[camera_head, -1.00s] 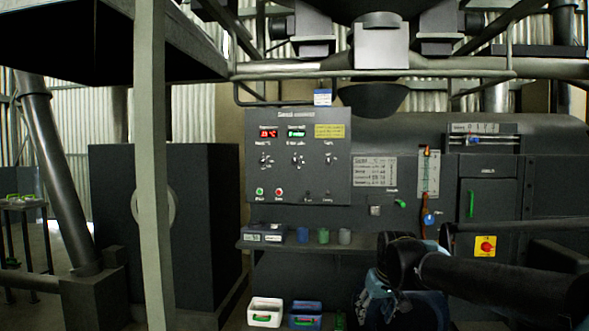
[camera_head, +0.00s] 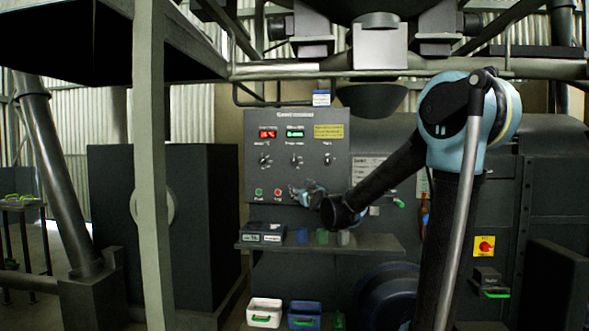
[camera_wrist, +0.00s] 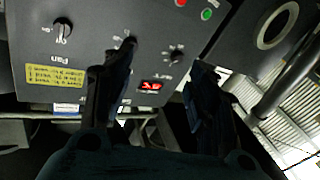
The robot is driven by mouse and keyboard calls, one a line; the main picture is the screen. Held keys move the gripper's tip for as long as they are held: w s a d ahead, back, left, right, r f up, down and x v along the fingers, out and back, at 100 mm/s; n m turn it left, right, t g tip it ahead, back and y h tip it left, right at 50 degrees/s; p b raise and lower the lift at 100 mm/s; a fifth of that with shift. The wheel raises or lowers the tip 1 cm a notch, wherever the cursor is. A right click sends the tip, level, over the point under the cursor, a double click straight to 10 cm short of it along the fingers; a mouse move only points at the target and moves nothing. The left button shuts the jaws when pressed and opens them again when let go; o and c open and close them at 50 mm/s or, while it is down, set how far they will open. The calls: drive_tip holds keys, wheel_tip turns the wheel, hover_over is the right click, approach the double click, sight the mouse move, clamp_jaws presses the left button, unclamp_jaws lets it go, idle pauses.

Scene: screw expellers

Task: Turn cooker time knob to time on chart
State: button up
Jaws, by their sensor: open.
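The dark control panel (camera_head: 296,130) has three knobs in a row. The middle knob (camera_head: 297,160), under the green display (camera_head: 296,134), appears to be the time knob; its setting is too small to read. In the wrist view, the middle knob (camera_wrist: 129,43) is partly behind the left finger's tip; contact cannot be told. My gripper (camera_wrist: 161,62) is open and empty before the panel, with the left knob (camera_wrist: 173,55) between its fingers. In the head view, my gripper (camera_head: 303,194) is below the knobs. The chart (camera_head: 368,168) is partly hidden by my arm.
The fan knob (camera_wrist: 62,30) is left in the wrist view, above a yellow label (camera_wrist: 54,75). Green (camera_head: 259,192) and red (camera_head: 278,192) buttons sit low on the panel. A shelf (camera_head: 375,243) with several cups and a dark scale-like box (camera_head: 264,231) lies below.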

drive_tip(key=w+a+r+m+t+h, duration=0.3)
drive_tip(key=w+a+t+h, duration=0.2)
drive_tip(key=w, duration=0.2)
drive_tip(key=m+h, duration=0.2)
approach(294, 163)
drive_tip(key=x, duration=0.8)
drive_tip(key=shift+w+a+r, duration=0.1)
drive_tip(key=shift+w+r, duration=0.05)
